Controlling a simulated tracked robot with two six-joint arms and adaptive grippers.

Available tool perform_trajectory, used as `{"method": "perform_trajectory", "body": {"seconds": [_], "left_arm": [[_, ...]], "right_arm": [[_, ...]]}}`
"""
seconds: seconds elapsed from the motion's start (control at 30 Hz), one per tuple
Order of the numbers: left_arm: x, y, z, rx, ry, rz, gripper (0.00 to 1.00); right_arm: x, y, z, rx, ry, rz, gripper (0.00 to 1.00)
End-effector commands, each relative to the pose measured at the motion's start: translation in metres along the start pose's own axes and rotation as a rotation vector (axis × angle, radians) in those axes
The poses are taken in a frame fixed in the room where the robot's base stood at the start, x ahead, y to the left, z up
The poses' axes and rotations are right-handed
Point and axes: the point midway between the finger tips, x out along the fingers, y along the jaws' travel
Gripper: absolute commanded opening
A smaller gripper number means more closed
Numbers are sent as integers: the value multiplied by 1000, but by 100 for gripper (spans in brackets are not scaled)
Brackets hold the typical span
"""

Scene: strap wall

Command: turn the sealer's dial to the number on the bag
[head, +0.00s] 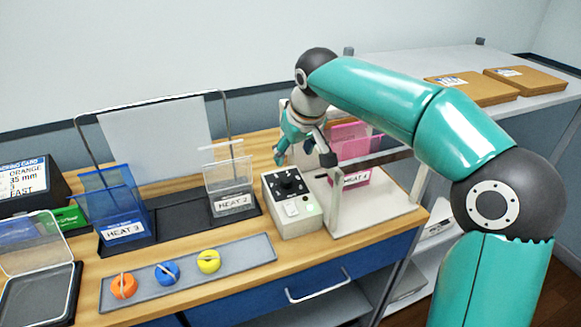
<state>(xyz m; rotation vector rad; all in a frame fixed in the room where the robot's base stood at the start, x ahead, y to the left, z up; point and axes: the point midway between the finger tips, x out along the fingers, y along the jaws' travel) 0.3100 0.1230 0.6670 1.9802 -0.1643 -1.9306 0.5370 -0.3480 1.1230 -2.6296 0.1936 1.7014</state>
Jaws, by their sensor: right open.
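The sealer's control box (295,222) stands right of centre on the bench, with a black dial (286,184) on its top face. The dial's pointer and numbers are too small to read. A pink bag (350,135) stands at the sealer's white frame, partly behind my arm; its label appears to read HEAT 4. My right gripper (301,157) is open and empty just above and behind the dial, with its fingers pointing down. I cannot tell whether it touches the dial. My left gripper is out of view.
A blue bag (108,200) labelled HEAT 3 and a clear bag (228,180) labelled HEAT 2 stand left of the sealer. Orange, blue and yellow knobs lie on a grey tray (232,255) in front. A card box (25,187) is far left. Brown packages (470,90) lie back right.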

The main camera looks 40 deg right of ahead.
Motion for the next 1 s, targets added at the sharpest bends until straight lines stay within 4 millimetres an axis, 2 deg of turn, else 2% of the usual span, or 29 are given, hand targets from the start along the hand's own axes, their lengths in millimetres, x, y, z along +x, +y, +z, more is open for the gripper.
{"method": "perform_trajectory", "body": {"seconds": [0.1, 0.3, 0.47, 0.67, 1.0], "left_arm": [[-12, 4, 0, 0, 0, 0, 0], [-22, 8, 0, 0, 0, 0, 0], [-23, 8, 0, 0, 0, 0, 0], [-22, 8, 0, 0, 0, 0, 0], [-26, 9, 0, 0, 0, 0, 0]], "right_arm": [[-16, -12, -9, 178, -33, 48, 63], [-33, -24, -17, 465, -54, 143, 63], [-36, -26, -18, 569, -52, 181, 63], [-17, -22, -15, 579, -54, 185, 63], [51, -11, -7, 578, -57, 184, 63]]}}
